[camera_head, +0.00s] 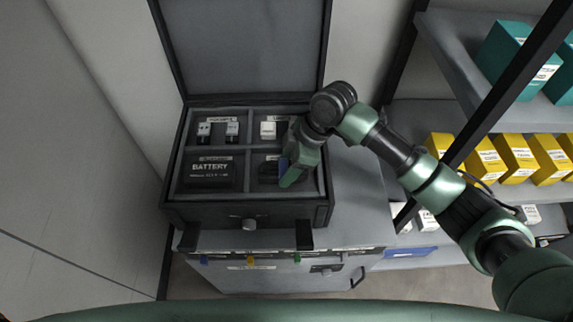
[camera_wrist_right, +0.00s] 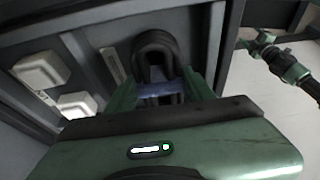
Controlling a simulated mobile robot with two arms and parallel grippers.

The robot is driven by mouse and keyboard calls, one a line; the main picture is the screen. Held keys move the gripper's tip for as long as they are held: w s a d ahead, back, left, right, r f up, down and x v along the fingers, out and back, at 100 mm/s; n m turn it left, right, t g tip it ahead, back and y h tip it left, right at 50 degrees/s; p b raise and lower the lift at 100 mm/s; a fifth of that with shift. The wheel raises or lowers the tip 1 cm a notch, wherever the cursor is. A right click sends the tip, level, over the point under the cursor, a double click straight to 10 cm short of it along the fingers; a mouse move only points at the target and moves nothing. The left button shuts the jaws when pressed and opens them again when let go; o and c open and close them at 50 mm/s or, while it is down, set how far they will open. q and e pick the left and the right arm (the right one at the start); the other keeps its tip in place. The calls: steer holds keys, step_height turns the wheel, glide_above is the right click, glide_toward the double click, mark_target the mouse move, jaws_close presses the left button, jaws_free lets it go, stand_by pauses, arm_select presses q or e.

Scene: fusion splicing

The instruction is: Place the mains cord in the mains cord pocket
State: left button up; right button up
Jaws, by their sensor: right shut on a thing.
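The mains cord is a black looped bundle (camera_wrist_right: 155,48) with a blue band, seen between the fingers in the right wrist view. My right gripper (camera_head: 288,172) is shut on it, inside the front right compartment of the open case (camera_head: 200,214). In the head view the gripper covers most of the cord; a dark part (camera_head: 267,170) and some blue show beside the fingers. A pale label lies at that compartment's back edge. I cannot tell whether the cord touches the compartment floor. My left gripper is not in view.
A battery (camera_head: 210,172) fills the front left compartment. Small white items (camera_head: 232,128) sit in the back left one, and a white item (camera_head: 267,130) in the back right one. The raised lid (camera_head: 245,45) stands behind. Shelves with yellow boxes (camera_head: 516,158) are at right.

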steer(key=shift+f, duration=0.2)
steer(key=shift+f, duration=0.15)
steer(key=o, duration=1.6)
steer(key=shift+c, duration=0.2)
steer(key=b+v, duration=0.2)
steer(key=v, duration=1)
